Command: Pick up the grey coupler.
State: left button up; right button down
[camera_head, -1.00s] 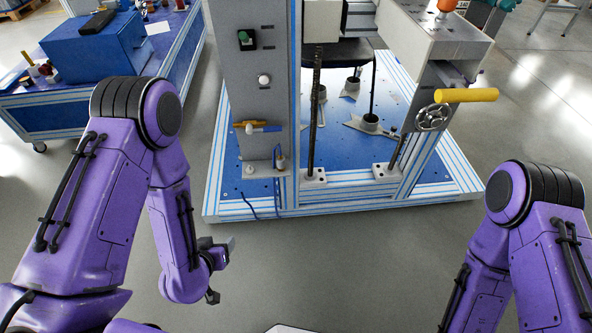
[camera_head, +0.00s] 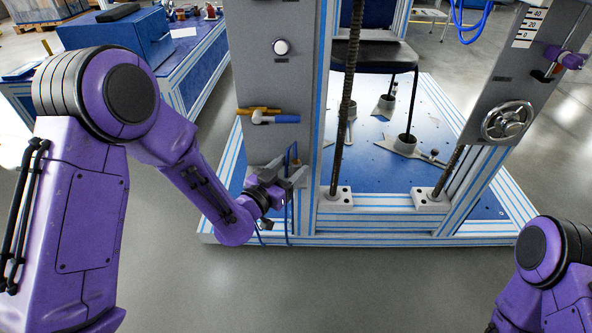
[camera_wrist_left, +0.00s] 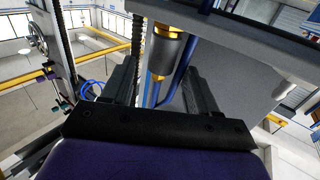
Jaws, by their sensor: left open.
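The grey coupler (camera_wrist_left: 161,54) is a short cylinder with brass collars in the left wrist view, below a grey bracket, with a blue hose running down from it. My left gripper (camera_wrist_left: 160,72) is open, with one dark finger on each side of the coupler and hose. I see gaps beside the coupler, and it appears ungripped. In the head view, my left gripper (camera_head: 289,173) is at the lower front of the grey panel, and its fingers largely hide the coupler there. My right gripper is out of view; only part of the right arm shows.
A grey panel (camera_head: 268,85) with a brass and blue-handled valve (camera_head: 270,117) stands just above my left gripper. A threaded rod (camera_head: 346,90) and the framed blue base (camera_head: 370,235) are to its right. A handwheel (camera_head: 507,121) is farther right. Open floor lies in front.

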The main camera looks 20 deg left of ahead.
pick_arm(q)
jog(key=x, duration=0.2)
jog(key=shift+w+d, duration=0.15)
jog(key=shift+w, duration=0.25)
jog(key=c, duration=1)
jog(key=shift+c, duration=0.2)
